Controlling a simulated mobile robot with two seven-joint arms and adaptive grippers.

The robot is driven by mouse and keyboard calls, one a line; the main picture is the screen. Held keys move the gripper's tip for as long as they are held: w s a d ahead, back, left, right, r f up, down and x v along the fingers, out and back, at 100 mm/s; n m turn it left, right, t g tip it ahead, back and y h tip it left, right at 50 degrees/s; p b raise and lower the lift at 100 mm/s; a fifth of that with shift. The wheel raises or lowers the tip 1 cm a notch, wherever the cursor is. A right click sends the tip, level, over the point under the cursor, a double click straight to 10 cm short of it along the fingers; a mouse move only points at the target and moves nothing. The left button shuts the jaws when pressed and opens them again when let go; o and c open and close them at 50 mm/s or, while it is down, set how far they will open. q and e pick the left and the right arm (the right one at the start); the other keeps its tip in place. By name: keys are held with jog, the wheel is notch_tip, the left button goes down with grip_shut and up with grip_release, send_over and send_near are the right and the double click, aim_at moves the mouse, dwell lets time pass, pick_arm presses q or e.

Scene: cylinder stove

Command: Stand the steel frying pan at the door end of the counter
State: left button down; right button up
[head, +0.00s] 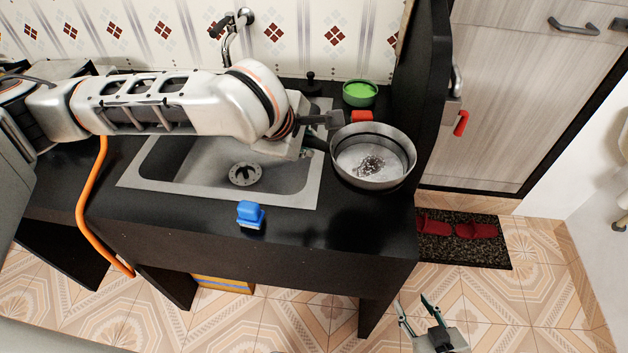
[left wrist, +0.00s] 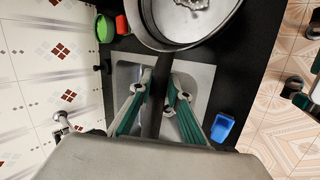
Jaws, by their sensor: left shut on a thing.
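The steel frying pan (head: 372,158) is at the right end of the black counter, beside the tall dark panel on the door side. It looks upright and level; whether its base touches the counter I cannot tell. A dark speckled patch shows on its inner floor. My left gripper (head: 312,143) is shut on the pan's dark handle, to the left of the bowl. In the left wrist view the handle runs between the fingers (left wrist: 160,92) towards the pan (left wrist: 185,22). My right gripper (head: 420,308) is open and empty, low in front of the counter.
A green bowl (head: 360,94) and a red item (head: 362,116) stand just behind the pan. The sink (head: 245,174) lies to its left. The counter's front right corner (head: 385,228) is bare.

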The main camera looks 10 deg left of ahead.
pick_arm(q)
jog(key=shift+f+b, duration=1.4)
jog(key=shift+f, duration=4.95)
jog(key=shift+r, duration=0.1)
pick_arm(e)
jog(key=f, duration=0.2)
jog(key=s+f, duration=0.1)
jog(key=shift+d+f, duration=0.15)
jog(key=shift+f, duration=0.25)
pick_arm(q)
jog(key=c, duration=1.9)
grip_release()
pick_arm(e)
jog(key=shift+f, duration=0.1)
